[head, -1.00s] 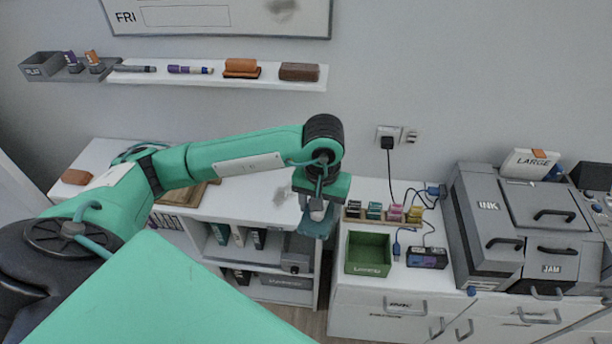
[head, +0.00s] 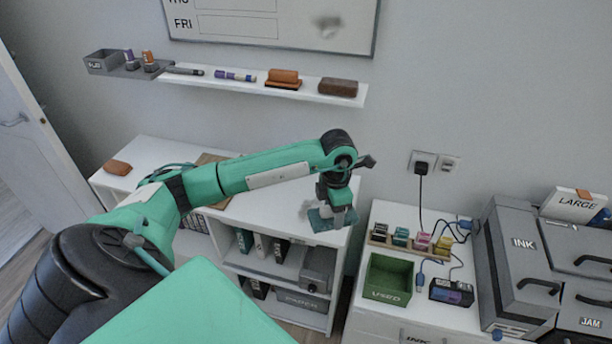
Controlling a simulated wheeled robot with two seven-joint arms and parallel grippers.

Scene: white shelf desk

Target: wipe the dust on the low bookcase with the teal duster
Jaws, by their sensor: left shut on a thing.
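The low white bookcase (head: 275,215) stands against the wall, with a grey dust smudge (head: 305,208) on the right part of its top. My left gripper (head: 341,206) is shut on the teal duster (head: 328,221). The duster is at the right front end of the bookcase top, just right of the smudge, and may cover part of it. I cannot tell whether its pad touches the surface. My right gripper is out of view.
An orange-brown block (head: 117,168) lies at the left end of the bookcase top, and a brown board (head: 212,160) lies behind my left arm. Right of the bookcase, a white cabinet carries a green bin (head: 388,277), ink bottles and a grey printer (head: 520,270).

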